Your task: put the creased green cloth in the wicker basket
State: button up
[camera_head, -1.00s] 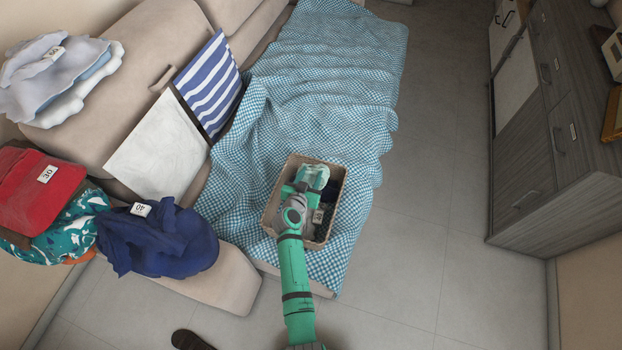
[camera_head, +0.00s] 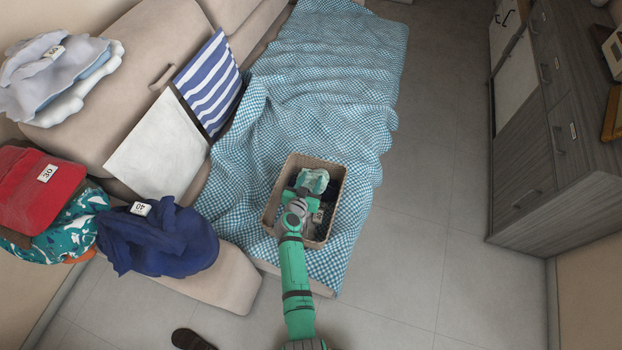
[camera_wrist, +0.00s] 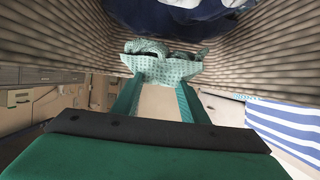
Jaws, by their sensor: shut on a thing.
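The creased green cloth (camera_head: 314,179) is pale green and bunched, inside the upper part of the wicker basket (camera_head: 342,192) in the head view. My gripper (camera_head: 304,190) reaches over the basket's near side. In the wrist view the two green fingers of my gripper (camera_wrist: 158,84) are shut on the edge of the cloth (camera_wrist: 160,66), which shows a small dotted pattern. The basket's ribbed walls (camera_wrist: 60,40) rise on both sides of it. Whether the cloth touches the basket floor is hidden.
Dark clothes with a white tag (camera_head: 318,216) lie in the basket. The basket stands on a blue checked blanket (camera_head: 330,80). A navy pile (camera_head: 165,245), a red pile (camera_head: 40,190) and a pale pile (camera_head: 60,75) lie to the left. The floor at right is clear.

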jog(key=o, duration=1)
jog(key=shift+r, duration=0.55)
jog(key=v, duration=1.2)
jog(key=s+d+r+t, duration=0.1)
jog(key=s+d+r, duration=0.2)
jog(key=s, duration=0.2)
jog(key=s+d+r+t+h, duration=0.1)
jog(key=s+d+r, duration=0.15)
jog(key=s, duration=0.25)
jog(key=s+d+r+t, duration=0.2)
jog(key=s+d+r, duration=0.15)
jog(key=s, duration=0.25)
jog(key=s+a+r+n+y, duration=0.1)
jog(key=s+r, duration=0.3)
jog(key=s, duration=0.3)
jog(key=s+a+r+n+g+y, duration=0.1)
jog(key=s+a+r+y, duration=0.1)
jog(key=s+r, duration=0.2)
jog(key=s+a+r+n+y, duration=0.1)
jog(key=s+a+r+y, duration=0.1)
jog(key=s, duration=0.8)
jog(key=shift+r+g, duration=0.4)
jog(key=shift+r, duration=0.5)
